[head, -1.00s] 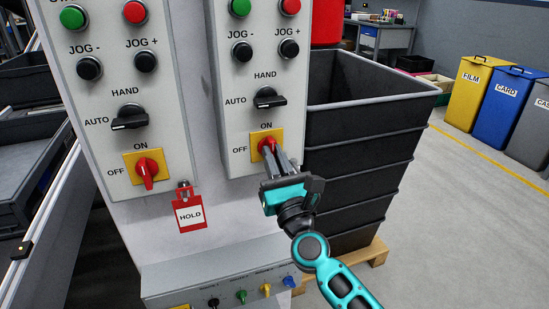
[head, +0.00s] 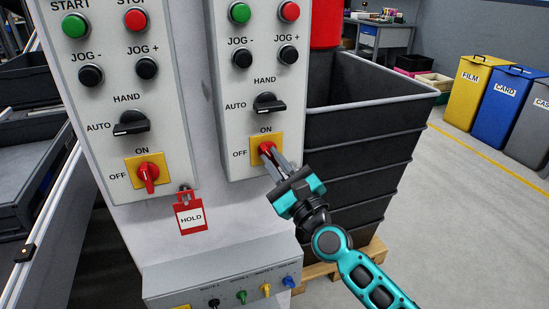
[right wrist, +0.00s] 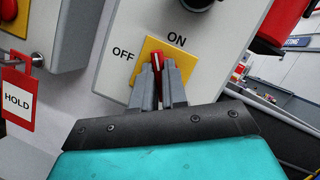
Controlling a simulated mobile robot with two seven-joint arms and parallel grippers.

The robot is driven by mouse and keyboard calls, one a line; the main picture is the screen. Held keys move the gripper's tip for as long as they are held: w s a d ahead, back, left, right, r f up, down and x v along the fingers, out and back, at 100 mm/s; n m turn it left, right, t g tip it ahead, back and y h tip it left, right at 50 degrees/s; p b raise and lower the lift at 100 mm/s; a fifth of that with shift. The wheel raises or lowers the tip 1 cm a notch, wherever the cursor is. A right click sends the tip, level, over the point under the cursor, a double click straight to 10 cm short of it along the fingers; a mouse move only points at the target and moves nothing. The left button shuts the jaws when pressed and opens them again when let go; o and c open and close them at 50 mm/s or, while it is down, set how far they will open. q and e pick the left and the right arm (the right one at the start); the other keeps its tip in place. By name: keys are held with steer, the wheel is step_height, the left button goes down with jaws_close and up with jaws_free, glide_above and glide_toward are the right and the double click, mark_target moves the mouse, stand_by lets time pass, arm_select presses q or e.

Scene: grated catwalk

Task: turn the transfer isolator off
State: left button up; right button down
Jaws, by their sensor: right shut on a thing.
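A red rotary handle (head: 266,147) on a yellow plate (head: 256,158), marked ON above and OFF at its left, sits at the bottom of the right control box (head: 233,112). My right gripper (head: 274,158) is shut on this handle, reaching in from the lower right. In the right wrist view the fingers (right wrist: 158,78) sit either side of the red handle (right wrist: 155,60) and hide part of it, so its exact angle is unclear. A matching red isolator handle (head: 148,174) is on the left box. No name reading "transfer" shows. My left gripper is not in view.
A red HOLD tag (head: 191,216) hangs below the left box. Black selector knobs (head: 269,104) sit above each isolator. A low panel (head: 222,284) with small coloured knobs juts out below. A tall black bin (head: 365,120) stands close at the right.

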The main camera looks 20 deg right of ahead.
steer(key=n+y+p, duration=0.1)
steer(key=n, duration=0.1)
steer(key=shift+r+n+g, duration=0.15)
steer(key=shift+n+g, duration=0.15)
steer(key=shift+g, duration=0.1)
steer(key=shift+n+g+p, duration=0.4)
steer(key=shift+n+p, duration=0.25)
steer(key=shift+n, duration=0.55)
steer(key=shift+d+r+n+g+y+p, duration=0.1)
steer(key=shift+n+g+y+p, duration=0.3)
steer(key=shift+n+p, duration=0.5)
steer(key=shift+n+g+p, duration=0.4)
steer(key=shift+n+p, duration=0.3)
steer(key=shift+n, duration=0.4)
steer(key=shift+n+p, duration=0.7)
steer(key=shift+p, duration=0.15)
steer(key=shift+n+g+p, duration=0.7)
steer(key=shift+n+p, duration=0.5)
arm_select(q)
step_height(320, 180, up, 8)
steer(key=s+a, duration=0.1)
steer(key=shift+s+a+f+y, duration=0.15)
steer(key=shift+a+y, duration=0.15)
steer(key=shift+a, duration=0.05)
